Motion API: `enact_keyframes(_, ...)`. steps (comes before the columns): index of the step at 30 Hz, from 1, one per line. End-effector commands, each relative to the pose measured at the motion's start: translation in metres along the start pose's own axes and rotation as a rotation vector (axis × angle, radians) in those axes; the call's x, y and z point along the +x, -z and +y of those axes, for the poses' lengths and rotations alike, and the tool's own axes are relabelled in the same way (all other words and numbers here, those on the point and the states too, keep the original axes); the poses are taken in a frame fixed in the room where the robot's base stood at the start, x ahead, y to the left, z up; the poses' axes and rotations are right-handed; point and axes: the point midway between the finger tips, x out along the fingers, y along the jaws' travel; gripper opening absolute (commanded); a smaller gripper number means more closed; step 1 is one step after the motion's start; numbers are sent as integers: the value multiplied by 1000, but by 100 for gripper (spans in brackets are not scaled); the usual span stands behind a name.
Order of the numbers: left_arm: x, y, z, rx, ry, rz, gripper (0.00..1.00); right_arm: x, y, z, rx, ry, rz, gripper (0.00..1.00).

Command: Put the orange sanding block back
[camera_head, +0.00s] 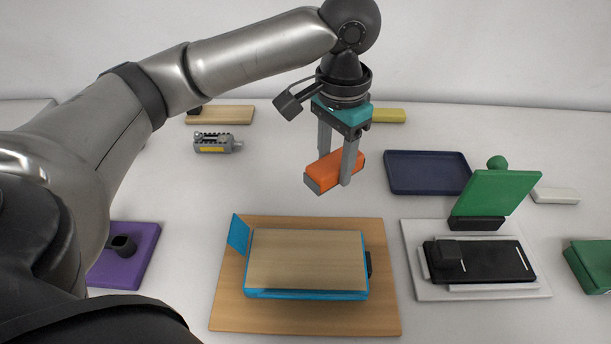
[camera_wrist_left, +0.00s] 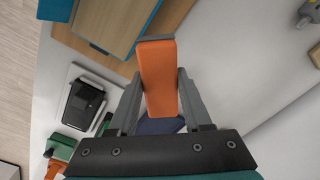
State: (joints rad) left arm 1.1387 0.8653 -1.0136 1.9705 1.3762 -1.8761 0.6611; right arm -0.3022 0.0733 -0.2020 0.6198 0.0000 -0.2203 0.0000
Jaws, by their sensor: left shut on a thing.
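The orange sanding block (camera_head: 326,172) has a grey underside and is held between the fingers of my left gripper (camera_head: 337,168). It hangs in the air above the table, behind the wooden board with the blue-edged box. In the left wrist view the block (camera_wrist_left: 158,80) sits between the two grey fingers of the left gripper (camera_wrist_left: 160,95), which are shut on it. My right gripper does not show in either view.
A blue-edged wooden-topped box (camera_head: 305,262) sits on a wooden board (camera_head: 230,310) in front. A dark blue tray (camera_head: 427,188) lies to the right, beside a black device (camera_head: 490,262) and a green panel (camera_head: 492,194). A purple base (camera_head: 130,268) is left.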

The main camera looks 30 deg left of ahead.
Motion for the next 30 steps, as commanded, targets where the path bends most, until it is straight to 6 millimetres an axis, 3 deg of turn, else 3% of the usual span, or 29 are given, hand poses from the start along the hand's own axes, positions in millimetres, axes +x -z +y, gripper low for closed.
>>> enact_keyframes(18, -53, 32, -87, 571, -6, -3, 0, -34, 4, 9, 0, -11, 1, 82)
enact_keyframes(30, -64, 35, -109, 740, -16, -2, 0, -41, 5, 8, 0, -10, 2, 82)
